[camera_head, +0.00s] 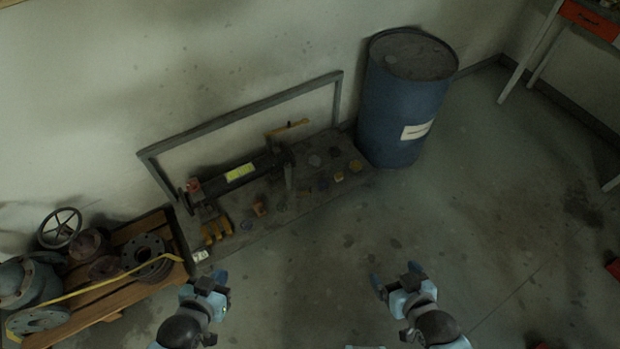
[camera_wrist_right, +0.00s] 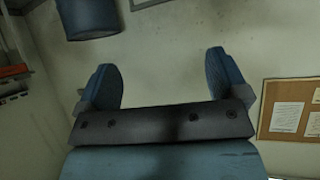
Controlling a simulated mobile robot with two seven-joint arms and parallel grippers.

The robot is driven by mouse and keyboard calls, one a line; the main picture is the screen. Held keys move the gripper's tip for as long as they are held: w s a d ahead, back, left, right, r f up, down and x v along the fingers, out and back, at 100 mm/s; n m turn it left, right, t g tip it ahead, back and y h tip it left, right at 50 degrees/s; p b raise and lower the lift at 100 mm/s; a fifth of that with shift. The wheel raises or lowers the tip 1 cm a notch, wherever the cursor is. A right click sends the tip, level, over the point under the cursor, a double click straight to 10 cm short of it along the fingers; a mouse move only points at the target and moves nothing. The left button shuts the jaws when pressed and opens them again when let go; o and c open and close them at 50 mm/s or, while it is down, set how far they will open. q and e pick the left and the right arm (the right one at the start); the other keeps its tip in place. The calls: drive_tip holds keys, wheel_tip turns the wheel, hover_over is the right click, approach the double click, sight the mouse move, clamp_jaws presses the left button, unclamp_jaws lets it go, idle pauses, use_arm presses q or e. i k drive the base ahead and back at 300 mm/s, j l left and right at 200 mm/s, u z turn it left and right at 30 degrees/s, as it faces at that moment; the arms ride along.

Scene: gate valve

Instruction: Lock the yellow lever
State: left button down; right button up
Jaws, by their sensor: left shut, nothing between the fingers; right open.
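A yellow lever (camera_head: 288,129) sits at the right part of a dark pipe assembly (camera_head: 240,174) on a low platform against the wall. The lever points to the upper right, and its exact joint is too small to make out. My left gripper (camera_head: 221,277) is shut and empty, in front of the platform and well short of the lever. My right gripper (camera_head: 393,279) is open and empty over the floor, to the right of and well apart from the lever. In the right wrist view the two blue fingers of this gripper (camera_wrist_right: 161,82) stand wide apart with nothing between them.
A grey frame (camera_head: 240,115) rises behind the pipe. A blue barrel (camera_head: 400,105) stands right of the platform. A wooden pallet (camera_head: 120,255) with flanges, a valve and a handwheel (camera_head: 60,228) lies left. Several yellow and orange pieces lie on the platform (camera_head: 290,205). The floor at right is mostly free.

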sight(298, 194)
drive_tip(key=i+l+z, duration=0.35)
drive_tip(key=i+l, duration=0.15)
drive_tip(key=i+l+z, duration=0.35)
drive_tip(key=i, duration=0.25)
